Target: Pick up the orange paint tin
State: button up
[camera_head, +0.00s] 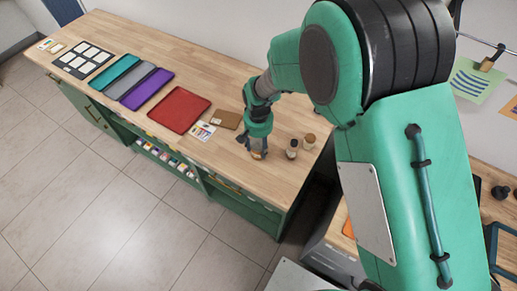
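My gripper (256,148) points down over the right part of the long wooden worktop. A small pale, orange-tinged thing (259,155) shows at its fingertips, partly hidden by the fingers. It may be the orange paint tin, but it is too small to be sure. I cannot tell whether the fingers touch it or are closed on it. Two small jars stand just right of the gripper: a dark one with a light top (292,149) and a brownish one (309,141).
A red tray (179,110), purple tray (147,88), grey tray (130,79) and teal tray (113,72) lie along the worktop (215,83). A brown block (226,119) and colour card (203,131) lie left of my gripper. My arm hides much of the right side.

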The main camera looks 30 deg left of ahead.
jog(key=c, duration=0.5)
jog(key=shift+o, duration=0.2)
jog(key=shift+r, duration=0.1)
jog(key=shift+r, duration=0.45)
notch_tip(320, 180, up, 3)
jog(key=shift+s+d+f+p, duration=0.15)
jog(key=shift+p, duration=0.25)
jog(key=s+d+r+p, duration=0.1)
jog(key=s+d, duration=0.9)
jog(key=d, duration=0.1)
jog(key=shift+s+d, duration=0.2)
jog(key=shift+s, duration=0.1)
jog(key=shift+r, duration=0.1)
